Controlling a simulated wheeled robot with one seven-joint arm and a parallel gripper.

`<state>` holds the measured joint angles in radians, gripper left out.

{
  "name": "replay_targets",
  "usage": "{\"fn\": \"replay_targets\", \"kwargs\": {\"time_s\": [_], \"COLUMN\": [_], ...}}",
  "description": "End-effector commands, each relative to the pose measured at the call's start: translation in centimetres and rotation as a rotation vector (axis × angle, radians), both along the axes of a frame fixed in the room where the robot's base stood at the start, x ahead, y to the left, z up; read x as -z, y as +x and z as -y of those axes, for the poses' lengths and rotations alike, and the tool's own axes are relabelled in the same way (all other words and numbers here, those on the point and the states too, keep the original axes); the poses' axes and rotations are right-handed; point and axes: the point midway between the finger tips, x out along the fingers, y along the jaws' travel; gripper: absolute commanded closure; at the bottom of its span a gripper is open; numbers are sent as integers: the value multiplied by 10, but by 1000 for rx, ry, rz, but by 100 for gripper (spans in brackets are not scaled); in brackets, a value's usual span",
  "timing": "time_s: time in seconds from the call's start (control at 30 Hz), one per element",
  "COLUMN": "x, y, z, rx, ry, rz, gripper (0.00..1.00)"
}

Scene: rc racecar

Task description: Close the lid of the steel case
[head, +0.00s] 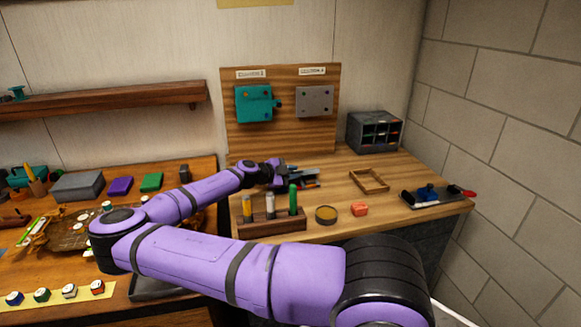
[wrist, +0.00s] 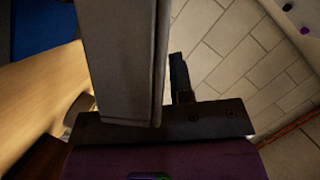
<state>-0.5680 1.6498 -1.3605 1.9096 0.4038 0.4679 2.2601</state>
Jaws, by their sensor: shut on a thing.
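A grey box-like case (head: 78,186) sits on the left bench and looks shut. It is the likeliest steel case, though I cannot be sure. My gripper (head: 284,173) is far to its right, low over the right bench behind the marker rack. In the wrist view one dark finger (wrist: 181,78) shows beside a large grey slab (wrist: 122,60). The slab runs up from the gripper and hides the other finger. My gripper is shut on this slab. What the slab belongs to is unclear.
The marker rack (head: 272,222) stands in front of my gripper. A board (head: 285,137) with teal and grey boxes stands behind it. A dark drawer unit (head: 375,132) and a wooden frame (head: 369,181) are to the right. Some bench top near the frame is clear.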

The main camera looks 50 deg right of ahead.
Motion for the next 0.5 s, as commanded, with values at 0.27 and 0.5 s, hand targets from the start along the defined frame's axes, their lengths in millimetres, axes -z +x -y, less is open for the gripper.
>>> {"fn": "replay_targets", "kwargs": {"time_s": [0.27, 0.5], "x": [19, 28], "y": [-9, -11], "z": [-6, -8], "rx": [-3, -2], "ry": [-68, -64], "rz": [110, 105], "gripper": [100, 100]}}
